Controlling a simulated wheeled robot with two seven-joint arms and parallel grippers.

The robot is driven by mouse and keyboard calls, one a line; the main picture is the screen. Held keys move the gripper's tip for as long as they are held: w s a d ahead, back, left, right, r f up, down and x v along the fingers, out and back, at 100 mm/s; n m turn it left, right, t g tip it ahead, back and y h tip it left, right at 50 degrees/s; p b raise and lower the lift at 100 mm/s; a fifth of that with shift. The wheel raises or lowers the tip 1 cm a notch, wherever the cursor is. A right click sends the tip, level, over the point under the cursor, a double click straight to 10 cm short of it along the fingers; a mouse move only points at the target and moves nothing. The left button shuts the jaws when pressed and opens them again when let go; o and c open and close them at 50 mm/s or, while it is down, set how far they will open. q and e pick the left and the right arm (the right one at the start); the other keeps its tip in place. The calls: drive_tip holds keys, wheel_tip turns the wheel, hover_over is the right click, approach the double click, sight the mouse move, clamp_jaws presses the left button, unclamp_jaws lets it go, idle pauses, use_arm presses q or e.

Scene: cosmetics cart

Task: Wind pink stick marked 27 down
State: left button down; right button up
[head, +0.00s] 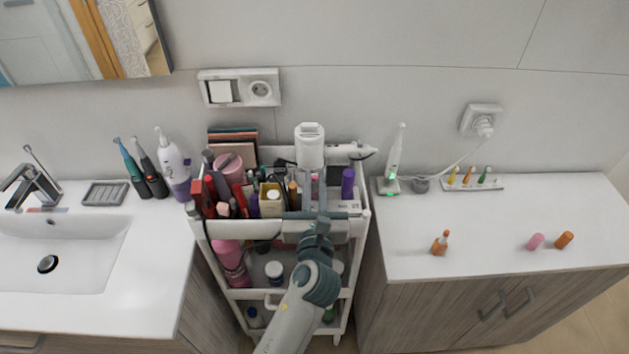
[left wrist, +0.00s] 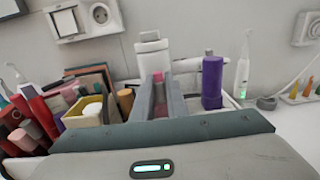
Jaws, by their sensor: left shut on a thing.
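My left gripper (head: 322,190) reaches over the top tray of the white cart from the front. In the left wrist view the gripper (left wrist: 159,93) is shut on a slim pink stick (left wrist: 156,77). The pink top of the stick shows between the two grey fingers, upright. Its lower part is hidden by the fingers and the gripper body, so I cannot tell whether it touches the tray. No number 27 can be read. A pink cap-like piece (head: 535,241) lies on the right counter, apart from the gripper. My right gripper is not in view.
The cart's top tray (head: 290,226) is crowded with cosmetics. A purple bottle (head: 347,183) stands just right of the gripper, and a white dispenser (head: 310,147) behind it. An orange stick (head: 440,243) and an orange cap-like piece (head: 564,240) are on the mostly clear right counter (head: 480,215).

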use_arm(q)
drive_tip(key=m+h+p, duration=0.1)
drive_tip(key=p, duration=0.2)
drive_tip(key=shift+r+h, duration=0.3)
drive_tip(key=shift+r, duration=0.05)
drive_tip(key=shift+m+h+p, duration=0.3)
drive_tip(key=shift+h+p, duration=0.05)
drive_tip(key=shift+h, duration=0.15)
drive_tip(key=shift+f+m+g+h+p, duration=0.15)
drive_tip(key=shift+m+g+h+p, duration=0.2)
drive_tip(key=shift+m+h, duration=0.3)
drive_tip(key=shift+f+m+g+h, duration=0.15)
drive_tip(key=shift+m+g+h, duration=0.45)
drive_tip(key=shift+h, duration=0.85)
drive_tip(key=c, duration=2)
unclamp_jaws()
drive_tip(key=shift+n+t+y, duration=0.35)
drive_tip(key=shift+t+y, duration=0.1)
drive_tip(key=shift+y, duration=0.15)
